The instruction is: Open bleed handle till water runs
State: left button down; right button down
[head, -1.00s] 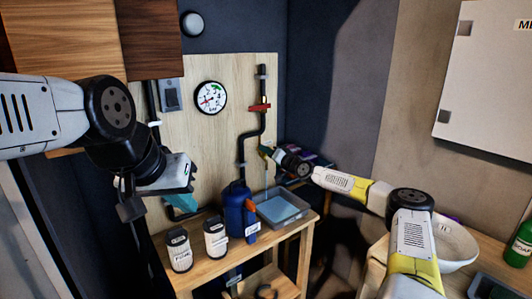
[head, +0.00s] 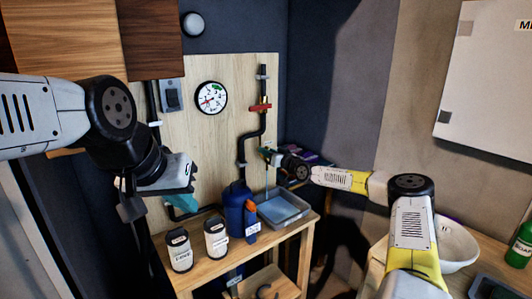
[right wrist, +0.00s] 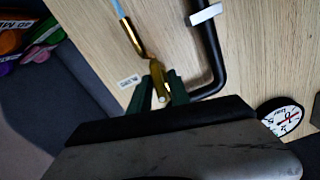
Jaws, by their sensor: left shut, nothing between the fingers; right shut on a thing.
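The brass bleed handle (right wrist: 158,80) is between the dark green fingers of my right gripper (right wrist: 160,92), which is shut on it. In the head view my right gripper (head: 267,153) is at the lower end of the black pipe (head: 242,150) and hides most of the handle. Beside the handle, the brass spout (right wrist: 130,36) has a pale blue water stream (right wrist: 116,8) at its mouth. In the head view the thin stream (head: 266,183) falls into the grey tray (head: 298,222). My left gripper (head: 183,207) is shut and empty, left of the tray and above the bench.
A round gauge (head: 211,98) and a red valve handle (head: 260,107) are on the wooden board. A blue jug (head: 235,208) and two labelled jars (head: 179,250) stand on the bench (head: 205,283). A white bowl (head: 457,245) is at right.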

dwell(0.3)
jog(key=c, duration=1.5)
grip_release()
jog(key=shift+s+d, duration=0.1)
jog(key=v, duration=0.7)
jog(key=shift+s+d, duration=0.2)
jog(key=shift+s, duration=0.05)
